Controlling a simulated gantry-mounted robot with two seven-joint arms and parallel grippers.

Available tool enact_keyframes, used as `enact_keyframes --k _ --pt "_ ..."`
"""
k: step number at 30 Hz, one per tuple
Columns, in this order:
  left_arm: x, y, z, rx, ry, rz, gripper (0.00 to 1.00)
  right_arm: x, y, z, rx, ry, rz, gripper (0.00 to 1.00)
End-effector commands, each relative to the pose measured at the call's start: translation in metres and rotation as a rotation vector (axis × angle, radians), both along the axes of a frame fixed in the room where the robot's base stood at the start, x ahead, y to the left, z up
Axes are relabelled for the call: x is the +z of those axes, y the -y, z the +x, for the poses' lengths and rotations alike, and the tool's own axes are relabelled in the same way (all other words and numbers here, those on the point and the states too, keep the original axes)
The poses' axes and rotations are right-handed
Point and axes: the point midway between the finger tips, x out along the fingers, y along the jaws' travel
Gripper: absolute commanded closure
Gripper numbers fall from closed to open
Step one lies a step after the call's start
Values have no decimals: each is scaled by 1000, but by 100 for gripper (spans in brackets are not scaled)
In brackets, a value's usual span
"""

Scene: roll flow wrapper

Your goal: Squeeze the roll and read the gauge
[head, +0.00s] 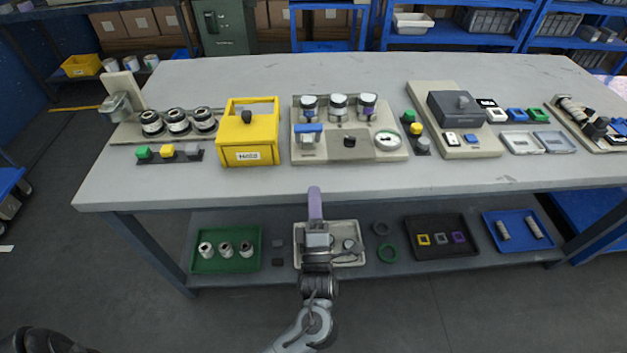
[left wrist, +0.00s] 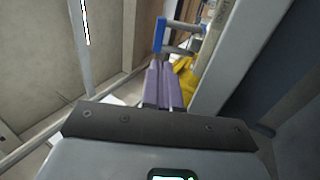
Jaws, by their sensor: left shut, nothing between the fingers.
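My left gripper (head: 315,190) is shut and empty. Its purple fingers point toward the front edge of the table (head: 250,190), and they show side by side in the left wrist view (left wrist: 163,85). A beige station (head: 325,153) stands mid-table, with several pale rolls with dark bands (head: 338,103) along its back. A round white gauge (head: 388,140) sits at its right front; its reading is too small to tell. A blue-topped clamp-like part (head: 308,128) is at its left front, with a dark knob (head: 349,141) between. The gripper is apart from all these. My right gripper is out of view.
A yellow box (head: 248,135) stands left of the station, and colored buttons (head: 415,129) to its right. A grey-topped unit (head: 462,110) is farther right. Below, the shelf holds a green tray (head: 226,265) and a black tray (head: 440,250). The front tabletop strip is clear.

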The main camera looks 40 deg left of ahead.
Motion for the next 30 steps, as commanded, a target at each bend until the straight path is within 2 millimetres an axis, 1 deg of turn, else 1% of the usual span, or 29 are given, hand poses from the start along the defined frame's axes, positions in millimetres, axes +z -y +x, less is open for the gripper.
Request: enact_keyframes --k 18,24,30 --pt "48 -62 67 0 4 2 100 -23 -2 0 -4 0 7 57" --pt "57 -73 79 1 2 2 100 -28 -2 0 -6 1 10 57" --pt "61 -78 83 0 0 1 100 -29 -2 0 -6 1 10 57"
